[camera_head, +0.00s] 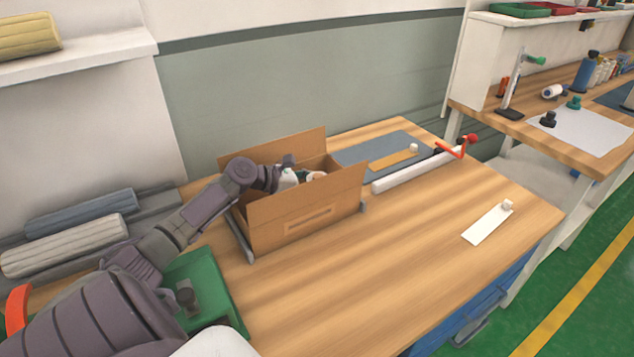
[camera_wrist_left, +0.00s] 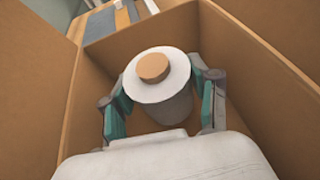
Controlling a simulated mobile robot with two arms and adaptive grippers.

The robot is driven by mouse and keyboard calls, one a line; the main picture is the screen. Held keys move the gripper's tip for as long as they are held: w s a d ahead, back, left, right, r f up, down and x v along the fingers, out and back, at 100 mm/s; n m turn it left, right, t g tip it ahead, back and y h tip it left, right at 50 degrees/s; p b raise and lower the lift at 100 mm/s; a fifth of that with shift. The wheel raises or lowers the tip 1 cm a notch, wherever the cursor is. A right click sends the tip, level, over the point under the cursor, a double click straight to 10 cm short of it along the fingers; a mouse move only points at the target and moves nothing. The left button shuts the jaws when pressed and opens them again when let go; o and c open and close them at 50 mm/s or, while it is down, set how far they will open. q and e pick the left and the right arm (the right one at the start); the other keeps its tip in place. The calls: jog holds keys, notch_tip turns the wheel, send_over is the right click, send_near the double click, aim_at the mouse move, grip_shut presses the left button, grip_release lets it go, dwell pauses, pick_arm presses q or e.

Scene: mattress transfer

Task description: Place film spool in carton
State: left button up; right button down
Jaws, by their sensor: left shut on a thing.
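The open cardboard carton (camera_head: 312,225) stands on the wooden table with its flaps up. My left arm reaches in over its left side. My left gripper (camera_head: 303,177) is inside the carton opening, largely hidden by the walls in the head view. The left wrist view shows the film spool (camera_wrist_left: 160,92), a white roll with a tan core end, between the two green-padded fingers of my left gripper (camera_wrist_left: 160,104). The fingers are shut on it, and the carton walls (camera_wrist_left: 258,62) surround it. I cannot tell whether the spool touches the carton floor. My right gripper is not in view.
The wooden table (camera_head: 420,262) is clear in front of the carton. A white bar with a red handle (camera_head: 415,170) lies right of it, near a blue-grey mat (camera_head: 372,152). A white strip (camera_head: 487,226) lies at the right. A green tray (camera_head: 212,282) sits under my arm.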

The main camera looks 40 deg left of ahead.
pick_arm(q)
jog(key=shift+f, duration=0.3)
jog(key=o, duration=1.3)
jog(key=shift+r, duration=0.3)
jog(key=v, duration=1.2)
jog(key=shift+r, duration=0.2)
